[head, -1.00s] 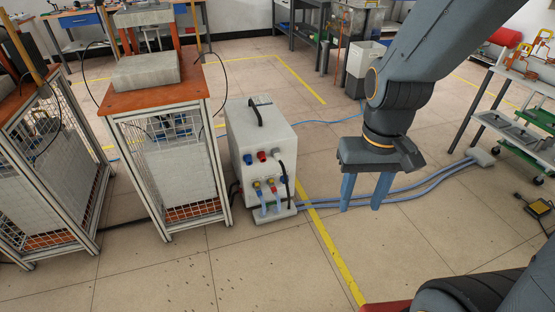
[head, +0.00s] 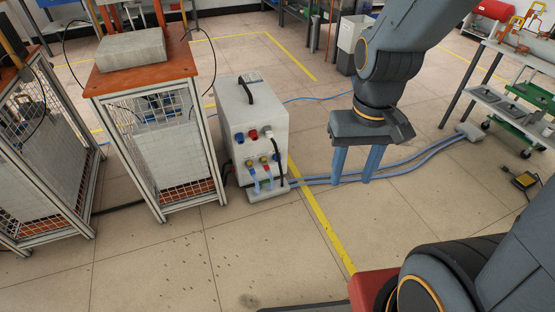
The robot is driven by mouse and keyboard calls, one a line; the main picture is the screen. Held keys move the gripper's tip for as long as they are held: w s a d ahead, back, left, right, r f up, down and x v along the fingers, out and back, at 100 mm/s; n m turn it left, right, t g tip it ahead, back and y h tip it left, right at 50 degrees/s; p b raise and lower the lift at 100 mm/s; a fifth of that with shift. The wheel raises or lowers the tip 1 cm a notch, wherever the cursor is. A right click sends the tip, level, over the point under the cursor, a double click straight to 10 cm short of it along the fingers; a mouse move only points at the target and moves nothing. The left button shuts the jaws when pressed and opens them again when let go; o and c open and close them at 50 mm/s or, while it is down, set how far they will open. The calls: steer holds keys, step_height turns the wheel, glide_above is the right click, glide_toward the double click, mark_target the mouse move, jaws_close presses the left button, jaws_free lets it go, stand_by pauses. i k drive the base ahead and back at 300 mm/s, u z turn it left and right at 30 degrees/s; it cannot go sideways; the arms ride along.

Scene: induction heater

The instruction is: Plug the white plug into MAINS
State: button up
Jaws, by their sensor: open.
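A white box unit (head: 250,108) with a black top handle stands on the floor left of centre. A black cable (head: 277,150) hangs down beside the pale one. I cannot read any MAINS label or tell whether the pale piece is seated in a socket. My gripper (head: 357,165) points down to the right of the unit, fingers apart and empty, clear of the unit.
Blue hoses (head: 410,166) run from the unit's lower front to a floor box (head: 468,132) at right. A caged stand with an orange top (head: 145,80) is close left of the unit. A yellow floor line (head: 325,225) passes its right side. The front floor is largely clear.

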mark_target(269, 134)
steer(key=k, duration=0.5)
steer(key=z, duration=1.15)
steer(key=i, duration=0.85)
steer(key=u, duration=1.7)
